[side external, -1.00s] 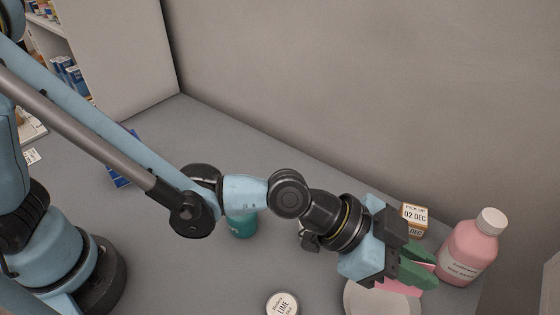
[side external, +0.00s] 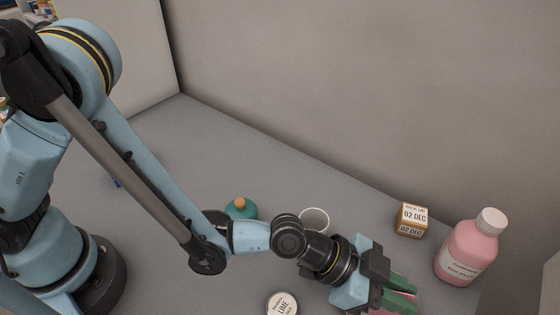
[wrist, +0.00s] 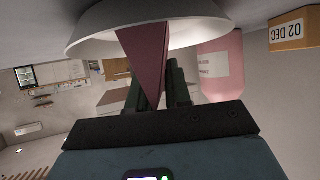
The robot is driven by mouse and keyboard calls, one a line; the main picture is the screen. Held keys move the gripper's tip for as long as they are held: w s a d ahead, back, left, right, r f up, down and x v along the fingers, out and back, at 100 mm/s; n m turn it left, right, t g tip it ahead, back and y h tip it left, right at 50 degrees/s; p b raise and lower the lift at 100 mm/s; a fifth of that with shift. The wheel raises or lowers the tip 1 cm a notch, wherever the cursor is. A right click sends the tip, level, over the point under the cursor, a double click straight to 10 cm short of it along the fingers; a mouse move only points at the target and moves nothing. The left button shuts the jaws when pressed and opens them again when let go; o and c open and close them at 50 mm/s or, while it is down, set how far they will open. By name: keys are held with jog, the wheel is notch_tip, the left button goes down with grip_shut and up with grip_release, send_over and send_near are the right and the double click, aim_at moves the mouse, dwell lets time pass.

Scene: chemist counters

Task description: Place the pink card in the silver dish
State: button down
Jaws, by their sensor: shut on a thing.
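My gripper (side external: 402,292) is low at the lower right of the side external view, its green fingers shut on the pink card. The card (wrist: 148,48) hangs from the fingers in the wrist view and overlaps the pale round dish (wrist: 88,30). I cannot tell whether the card touches the dish. In the side external view only a bit of pink shows by the fingers, and the dish is hidden by my gripper or out of frame.
A pink bottle (side external: 468,248) with a white cap stands right of my gripper. A small "02 DEC" box (side external: 411,220) stands behind it. A white cup (side external: 315,220), a teal bottle (side external: 241,209) and a round "LIME" container (side external: 282,304) stand to the left. The back counter is clear.

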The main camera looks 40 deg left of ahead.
jog(key=c, duration=1.1)
grip_release()
jog(key=shift+o, duration=0.2)
